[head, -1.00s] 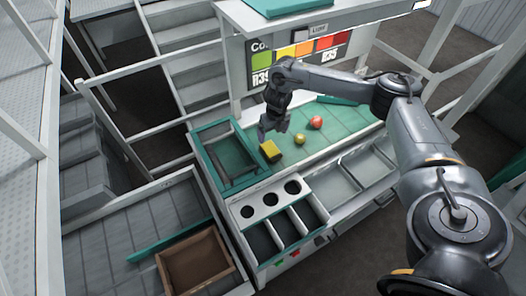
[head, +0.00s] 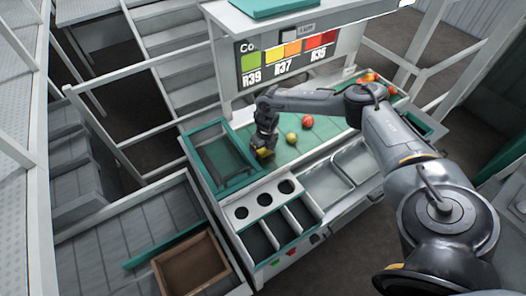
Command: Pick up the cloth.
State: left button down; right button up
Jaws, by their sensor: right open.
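My left gripper is not in view.
A yellow-green tomato (head: 291,138) and a red tomato (head: 307,121) lie on the mat (head: 325,132) to the right of the cloth. The green tray (head: 222,179) stands close on the left. A white panel with round holes (head: 263,200) and dark bins (head: 258,241) are in front.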

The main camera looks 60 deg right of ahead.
aim_at(263, 150)
jog(key=shift+f, duration=0.1)
jog(key=c, duration=1.1)
jog(key=shift+c, duration=0.2)
jog(key=shift+r, duration=0.2)
jog(key=shift+r, duration=0.55)
notch_tip(263, 150, up, 3)
jog(key=shift+f, duration=0.2)
jog(key=s+d+r+b, duration=0.1)
jog(key=s+d+r, duration=0.6)
jog(key=s, duration=0.1)
jog(key=shift+s+d, duration=0.3)
jog(key=shift+d, duration=0.1)
